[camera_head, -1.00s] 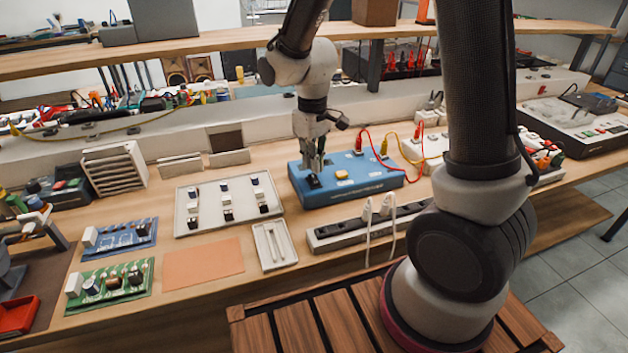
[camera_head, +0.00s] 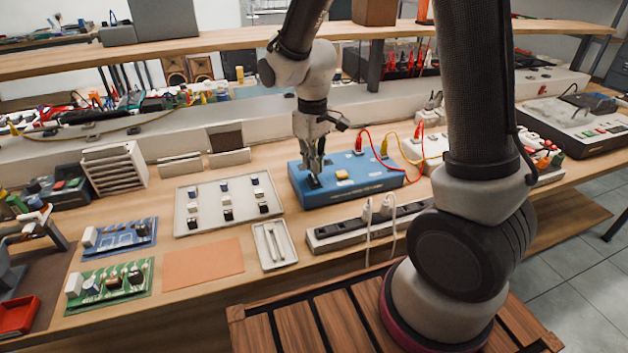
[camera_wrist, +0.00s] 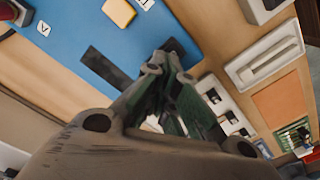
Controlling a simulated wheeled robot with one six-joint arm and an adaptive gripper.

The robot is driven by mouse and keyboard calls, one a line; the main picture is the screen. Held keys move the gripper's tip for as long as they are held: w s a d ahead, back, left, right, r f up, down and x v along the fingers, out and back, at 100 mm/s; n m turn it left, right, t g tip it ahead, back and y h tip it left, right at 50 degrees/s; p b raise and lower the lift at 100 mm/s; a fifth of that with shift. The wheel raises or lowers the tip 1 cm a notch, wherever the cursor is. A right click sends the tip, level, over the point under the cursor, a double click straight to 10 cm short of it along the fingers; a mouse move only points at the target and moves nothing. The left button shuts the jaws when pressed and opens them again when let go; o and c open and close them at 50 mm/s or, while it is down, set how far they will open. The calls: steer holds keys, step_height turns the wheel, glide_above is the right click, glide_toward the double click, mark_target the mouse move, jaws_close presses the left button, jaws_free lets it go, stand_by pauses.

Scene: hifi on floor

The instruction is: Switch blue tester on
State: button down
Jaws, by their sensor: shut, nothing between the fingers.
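The blue tester (camera_head: 378,181) lies on the bench in the middle of the head view, with a pale yellow-orange button on its top and red and yellow leads at its far right side. It also shows in the wrist view (camera_wrist: 75,45). A black switch (camera_wrist: 108,68) sits on its top face near the left end. My gripper (camera_head: 314,178) points down at the switch, its fingers shut and empty. In the wrist view my gripper (camera_wrist: 162,66) covers part of the switch. I cannot tell whether the fingertips touch it or which way it is set.
A white parts tray (camera_head: 240,209) is to the left, and a small tray (camera_head: 284,262) stands in front. A shelf (camera_head: 230,47) runs above the back.

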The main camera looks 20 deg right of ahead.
mark_target(320, 186)
steer(key=shift+f, duration=1.05)
stand_by(0.4)
steer(key=shift+r, duration=3.55)
steer(key=s+d+r+m+t, duration=0.2)
steer(key=s+d+r+m, duration=0.1)
steer(key=s+d+r, duration=0.4)
steer(key=s+d+r+m+t, duration=0.2)
steer(key=s+d+r, duration=0.5)
steer(key=s, duration=0.5)
steer(key=shift+d+m, duration=0.4)
steer(key=shift+m, duration=0.1)
